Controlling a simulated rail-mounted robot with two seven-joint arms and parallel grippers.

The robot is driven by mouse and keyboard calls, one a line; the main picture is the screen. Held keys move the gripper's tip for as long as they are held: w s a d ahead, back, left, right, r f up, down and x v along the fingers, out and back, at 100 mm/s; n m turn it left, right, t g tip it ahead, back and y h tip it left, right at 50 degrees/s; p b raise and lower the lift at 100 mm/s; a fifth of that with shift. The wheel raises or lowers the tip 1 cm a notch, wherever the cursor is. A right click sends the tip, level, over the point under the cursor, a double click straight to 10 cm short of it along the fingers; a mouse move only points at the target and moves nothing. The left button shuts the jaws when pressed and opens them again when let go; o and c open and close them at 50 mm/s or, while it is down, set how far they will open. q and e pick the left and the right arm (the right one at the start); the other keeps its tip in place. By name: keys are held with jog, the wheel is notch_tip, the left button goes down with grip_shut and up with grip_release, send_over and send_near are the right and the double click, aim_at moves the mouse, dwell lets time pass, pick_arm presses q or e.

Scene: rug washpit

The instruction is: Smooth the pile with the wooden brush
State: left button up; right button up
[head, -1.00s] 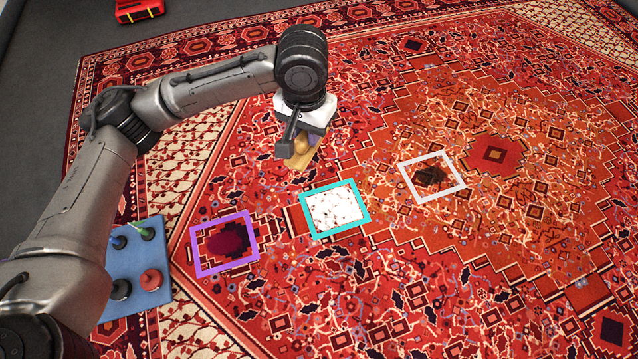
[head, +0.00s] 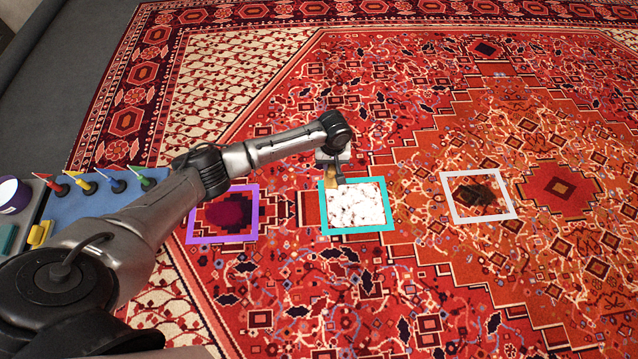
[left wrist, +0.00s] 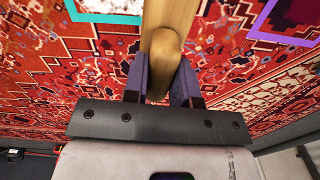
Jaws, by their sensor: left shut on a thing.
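My left gripper (head: 338,172) is shut on the wooden brush (head: 330,180), beside the upper left edge of the teal frame (head: 324,212) in the head view. In the left wrist view the gripper's fingers (left wrist: 163,82) close on both sides of the brush's rounded light-wood handle (left wrist: 168,45). The brush's far end is out of that view, and I cannot tell whether it touches the rug. The teal frame surrounds a white patch (head: 357,205) with dark specks on the red patterned rug (head: 420,290). My right gripper is not in view.
A purple frame (head: 190,225) around a dark magenta stain lies left of the teal one. A white frame (head: 447,200) around a dark brown patch lies to the right. A blue tray (head: 75,205) with coloured cone-topped items stands at the left, partly behind my arm.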

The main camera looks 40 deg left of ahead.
pick_arm(q)
jog(key=s+a+f+n+b, duration=0.1)
jog(key=s+a+f+b, duration=0.1)
jog(key=f+b, duration=0.6)
notch_tip(320, 180, down, 6)
jog(key=shift+s+a+b, duration=0.15)
jog(key=shift+a+b, duration=0.2)
jog(key=shift+a, duration=0.2)
jog(key=shift+r, duration=0.1)
